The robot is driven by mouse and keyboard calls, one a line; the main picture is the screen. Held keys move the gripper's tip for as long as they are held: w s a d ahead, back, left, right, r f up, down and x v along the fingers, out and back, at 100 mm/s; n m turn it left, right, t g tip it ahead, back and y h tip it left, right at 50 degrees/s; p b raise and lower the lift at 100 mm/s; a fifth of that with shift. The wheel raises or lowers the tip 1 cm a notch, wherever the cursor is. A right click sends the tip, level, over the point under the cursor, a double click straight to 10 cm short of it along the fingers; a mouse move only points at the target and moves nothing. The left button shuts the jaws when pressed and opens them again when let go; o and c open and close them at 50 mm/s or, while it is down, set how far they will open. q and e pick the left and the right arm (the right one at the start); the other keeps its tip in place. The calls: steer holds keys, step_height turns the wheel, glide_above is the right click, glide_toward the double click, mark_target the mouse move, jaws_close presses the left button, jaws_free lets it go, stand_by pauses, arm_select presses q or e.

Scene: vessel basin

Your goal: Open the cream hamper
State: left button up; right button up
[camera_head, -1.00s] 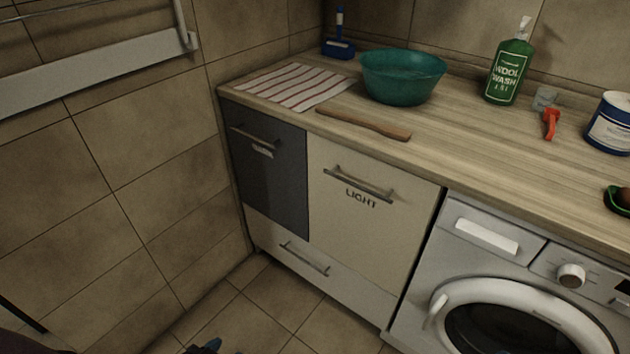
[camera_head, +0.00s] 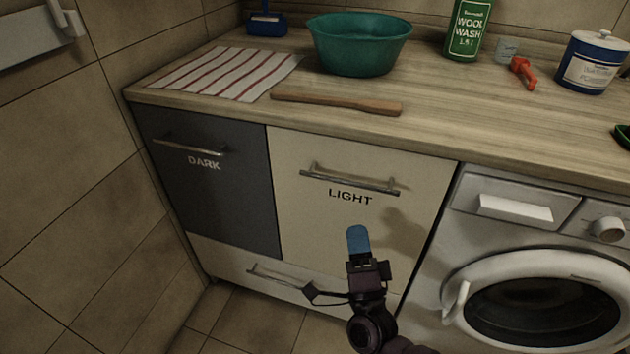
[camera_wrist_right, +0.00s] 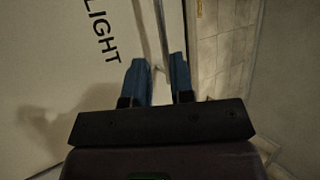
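The cream hamper (camera_head: 310,213) is the cream front marked LIGHT, under the counter. It is closed, flush with the dark front beside it. Its metal bar handle (camera_head: 350,180) runs across near its top. My right gripper (camera_head: 358,238) is in front of the cream front, below the LIGHT lettering in the head view. In the right wrist view its two blue fingers (camera_wrist_right: 159,75) are apart with nothing held. The handle (camera_wrist_right: 152,35) shows there beyond the gap between the fingertips; I see no contact. My left gripper is not in view.
The dark hamper (camera_head: 205,190) is on the left, with a low drawer (camera_head: 225,261) beneath both fronts. A washing machine (camera_head: 475,245) stands close on the right. On the counter (camera_head: 440,135) are a wooden paddle (camera_head: 335,102), a striped cloth (camera_head: 225,72) and a teal basin (camera_head: 360,45).

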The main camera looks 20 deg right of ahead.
mark_target(350, 183)
steer(key=x, duration=1)
steer(key=shift+w+d+r, duration=0.15)
steer(key=shift+w+r, duration=0.1)
steer(key=shift+w, duration=0.05)
jaws_close()
